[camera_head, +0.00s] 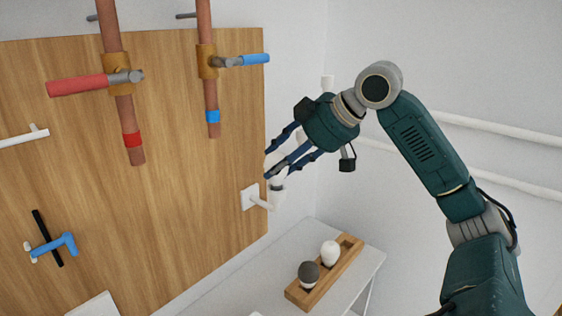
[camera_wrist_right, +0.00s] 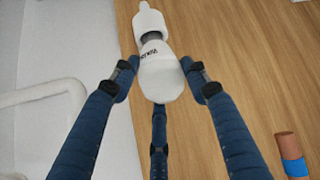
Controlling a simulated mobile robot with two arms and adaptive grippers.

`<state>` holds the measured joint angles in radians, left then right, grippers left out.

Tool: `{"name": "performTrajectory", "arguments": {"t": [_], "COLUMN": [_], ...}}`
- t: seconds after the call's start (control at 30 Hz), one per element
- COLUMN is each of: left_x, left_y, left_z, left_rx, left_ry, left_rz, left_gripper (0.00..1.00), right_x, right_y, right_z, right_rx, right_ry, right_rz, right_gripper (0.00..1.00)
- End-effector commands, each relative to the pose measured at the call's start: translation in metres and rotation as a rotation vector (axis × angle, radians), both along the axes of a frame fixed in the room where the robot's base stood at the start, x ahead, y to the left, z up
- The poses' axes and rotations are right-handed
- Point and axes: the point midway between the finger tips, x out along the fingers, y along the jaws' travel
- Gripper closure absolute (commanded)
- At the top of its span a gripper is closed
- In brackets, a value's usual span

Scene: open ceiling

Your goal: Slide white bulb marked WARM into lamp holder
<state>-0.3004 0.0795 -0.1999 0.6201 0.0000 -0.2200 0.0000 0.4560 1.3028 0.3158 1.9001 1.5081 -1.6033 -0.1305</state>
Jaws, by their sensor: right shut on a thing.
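My right gripper (camera_head: 278,160) comes down from the upper right and is shut on a white bulb (camera_head: 279,178). In the right wrist view, the fingers of the gripper (camera_wrist_right: 161,80) surround the white bulb (camera_wrist_right: 162,78), which has small dark lettering, hard to read. Its grey neck points at the white lamp holder (camera_wrist_right: 149,22) and meets its mouth; part of the neck still shows. In the head view, the lamp holder (camera_head: 274,200) sits on an arm from a square wall plate, directly below the bulb. The fingers partly hide the bulb. My left gripper is out of view.
A white table (camera_head: 235,280) below carries a wooden rack (camera_head: 345,262) with a dark-topped bulb (camera_head: 308,273) and another white bulb (camera_head: 330,252). The wooden panel (camera_head: 180,190) holds copper pipes with red and blue valve handles. White pipes (camera_head: 500,182) run along the right wall.

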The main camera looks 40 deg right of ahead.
Motion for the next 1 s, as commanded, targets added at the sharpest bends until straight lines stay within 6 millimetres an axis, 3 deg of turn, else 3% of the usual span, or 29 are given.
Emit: {"name": "performTrajectory", "arguments": {"t": [0.27, 0.3, 0.4, 0.77, 1.0], "left_x": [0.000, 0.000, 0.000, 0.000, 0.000], "left_y": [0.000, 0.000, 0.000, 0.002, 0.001], "left_z": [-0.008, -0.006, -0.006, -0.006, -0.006], "left_rx": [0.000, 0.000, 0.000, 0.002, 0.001], "left_ry": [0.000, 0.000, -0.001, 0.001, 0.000], "left_rz": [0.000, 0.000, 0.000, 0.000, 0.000], "left_gripper": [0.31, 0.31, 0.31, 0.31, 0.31], "right_x": [0.000, 0.000, 0.000, -0.004, -0.033], "right_y": [0.000, 0.000, 0.000, -0.001, -0.010], "right_z": [-0.008, -0.006, -0.006, -0.002, 0.029], "right_rx": [0.000, 0.000, 0.000, 0.000, -0.001], "right_ry": [0.000, -0.001, 0.000, -0.001, -0.004], "right_rz": [0.000, 0.000, 0.000, -0.001, -0.003], "right_gripper": [0.81, 0.47, 0.33, 0.33, 0.33]}}
